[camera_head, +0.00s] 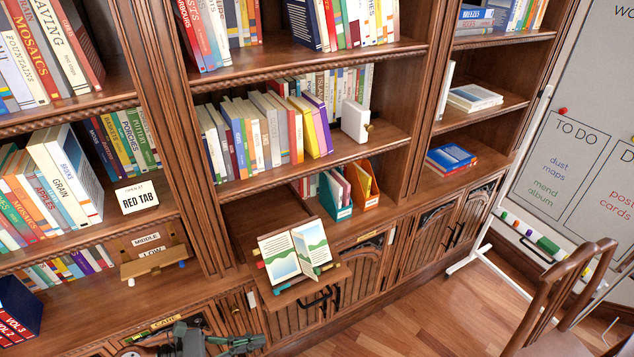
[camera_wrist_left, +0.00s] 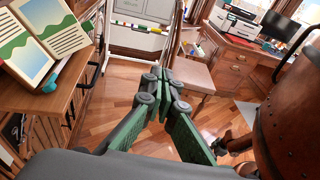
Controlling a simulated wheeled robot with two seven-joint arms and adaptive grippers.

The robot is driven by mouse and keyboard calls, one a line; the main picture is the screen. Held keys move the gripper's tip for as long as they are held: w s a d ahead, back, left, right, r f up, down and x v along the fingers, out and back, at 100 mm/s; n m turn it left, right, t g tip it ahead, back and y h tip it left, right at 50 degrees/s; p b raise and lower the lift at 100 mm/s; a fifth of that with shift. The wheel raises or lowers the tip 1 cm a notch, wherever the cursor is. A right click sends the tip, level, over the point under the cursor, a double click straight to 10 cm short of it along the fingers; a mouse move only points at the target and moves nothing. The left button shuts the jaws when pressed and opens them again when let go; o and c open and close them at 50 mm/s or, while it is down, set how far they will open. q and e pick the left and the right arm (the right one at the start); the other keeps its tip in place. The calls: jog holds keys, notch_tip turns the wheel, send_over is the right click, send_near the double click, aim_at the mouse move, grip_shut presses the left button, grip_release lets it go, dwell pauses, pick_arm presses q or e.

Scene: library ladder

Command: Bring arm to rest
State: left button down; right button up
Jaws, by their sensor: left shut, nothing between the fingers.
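My left gripper (camera_head: 250,342) shows at the bottom edge of the head view, below and left of the open book on the pull-out shelf. Its green fingers are closed together and empty. In the left wrist view its fingertips (camera_wrist_left: 163,80) meet over the wooden floor, clear of the furniture. Most of the left arm is cut off by the head view's bottom edge. My right gripper is not in view.
An open book (camera_head: 293,252) rests on a pull-out shelf (camera_head: 300,290) projecting from the bookcase. A wooden chair (camera_head: 560,310) stands at the right, near a whiteboard (camera_head: 572,150). The floor (camera_head: 440,310) between chair and cabinets is clear.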

pick_arm(q)
jog(key=w+a+f+n+t+y, duration=0.4)
jog(key=w+a+f+n+t, duration=0.5)
jog(key=w+a+f+n, duration=0.75)
jog(key=s+a+f+n+y, duration=0.35)
jog(key=f+n, duration=0.35)
jog(key=f, duration=0.3)
jog(key=s+a+f+n+y, duration=0.3)
jog(key=a+f+n+y, duration=0.15)
jog(key=f+n, duration=0.45)
jog(key=s+a+f+n+g+y, duration=0.2)
jog(key=s+f+n+g, duration=0.15)
jog(key=s+f, duration=0.7)
jog(key=s+a+f+n+g+y, duration=0.1)
jog(key=s+f+n+g, duration=0.2)
jog(key=s+f+n, duration=0.75)
jog(key=s+d+f+g, duration=0.2)
jog(key=s+f, duration=0.3)
jog(key=s, duration=0.3)
jog(key=s+d+f+n+g, duration=0.1)
jog(key=s+d+f+g, duration=0.1)
jog(key=s+f, duration=0.4)
jog(key=s+d+f+n+g, duration=0.1)
jog(key=s+d+f, duration=0.3)
jog(key=s, duration=0.8)
jog(key=shift+s+d+f+g, duration=0.15)
jog(key=shift+f+g, duration=0.7)
jog(key=shift+f, duration=0.1)
